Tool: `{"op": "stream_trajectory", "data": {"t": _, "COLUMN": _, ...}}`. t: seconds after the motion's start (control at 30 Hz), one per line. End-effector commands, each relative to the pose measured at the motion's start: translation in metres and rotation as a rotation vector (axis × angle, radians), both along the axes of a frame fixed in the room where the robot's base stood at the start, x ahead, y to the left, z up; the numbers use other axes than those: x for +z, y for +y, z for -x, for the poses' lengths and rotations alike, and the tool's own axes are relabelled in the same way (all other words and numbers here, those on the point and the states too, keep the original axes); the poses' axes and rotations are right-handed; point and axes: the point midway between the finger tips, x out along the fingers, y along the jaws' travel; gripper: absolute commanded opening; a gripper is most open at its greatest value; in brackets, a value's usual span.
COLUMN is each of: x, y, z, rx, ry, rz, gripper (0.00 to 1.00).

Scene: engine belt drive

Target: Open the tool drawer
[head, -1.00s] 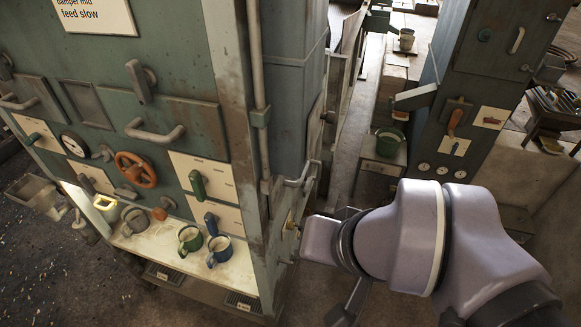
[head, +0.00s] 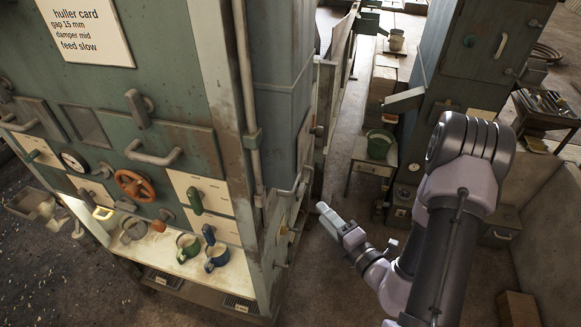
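My gripper (head: 328,214) hangs over the open floor in the middle of the head view, pointing left toward the side of the big green machine. Nothing shows in it, but its fingers are too small and edge-on to tell whether they are open. A low grey cabinet (head: 508,222) with a pale handle (head: 502,236) on its front stands at the right, beyond my arm. It may be the tool drawer, and its front looks shut. My gripper is well apart from it. My arm hides part of the area beside it.
The green machine (head: 190,100) fills the left, with mugs (head: 216,254) on its ledge and a red handwheel (head: 134,184). A small table with a green bucket (head: 380,144) stands behind my gripper. A dark bench (head: 548,122) holds tools at the right. A wooden box (head: 518,308) stands lower right.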

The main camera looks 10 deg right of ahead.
Motion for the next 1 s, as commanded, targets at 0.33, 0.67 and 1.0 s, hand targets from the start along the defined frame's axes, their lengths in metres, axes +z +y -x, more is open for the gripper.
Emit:
{"op": "stream_trajectory", "data": {"t": 0.33, "x": -0.021, "y": 0.009, "z": -0.052, "rx": -0.028, "ry": 0.013, "rz": -0.015, "gripper": 0.38}}
{"op": "stream_trajectory", "data": {"t": 0.67, "x": -0.027, "y": 0.031, "z": -0.137, "rx": -0.031, "ry": 0.016, "rz": -0.016, "gripper": 0.38}}
{"op": "stream_trajectory", "data": {"t": 1.0, "x": -0.032, "y": 0.037, "z": -0.166, "rx": -0.033, "ry": 0.018, "rz": -0.018, "gripper": 0.38}}
